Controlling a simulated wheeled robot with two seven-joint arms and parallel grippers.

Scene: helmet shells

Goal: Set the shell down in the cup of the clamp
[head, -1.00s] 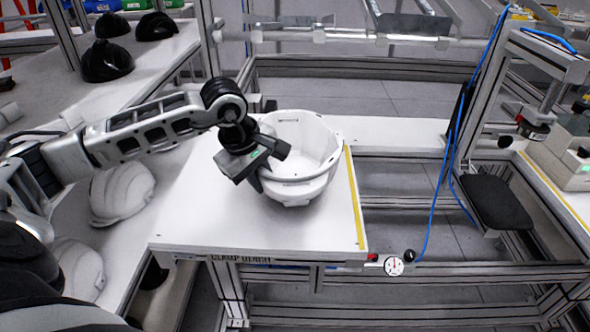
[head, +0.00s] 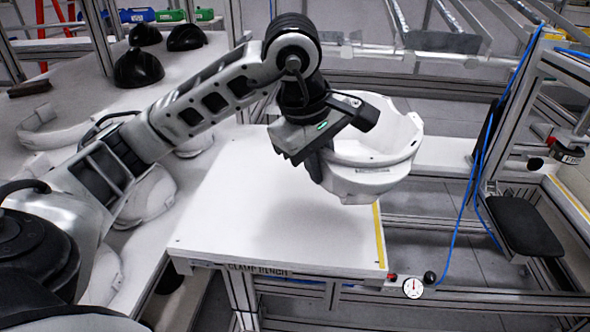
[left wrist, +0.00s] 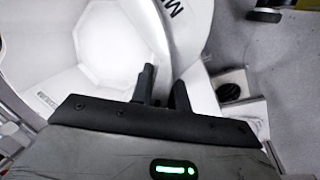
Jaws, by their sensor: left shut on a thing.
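The white shell (head: 372,178) hangs open side up above the bench, slightly tilted. My left gripper (head: 318,165) is shut on the near left part of its rim. The left wrist view shows the gripper's two dark fingers (left wrist: 163,88) on the shell wall, with the pale inside of the shell (left wrist: 100,40) beyond. I cannot make out the clamp or its cup for certain; the raised shell and gripper hide part of the bench. My right gripper is not in view.
The white bench (head: 235,215), labelled as the clamp bench, has a clear top with a yellow strip (head: 379,235) on its right edge. A gauge (head: 412,288) sits at its front. White shells and black shells (head: 138,68) lie on the left table. A black pad (head: 520,225) stands right.

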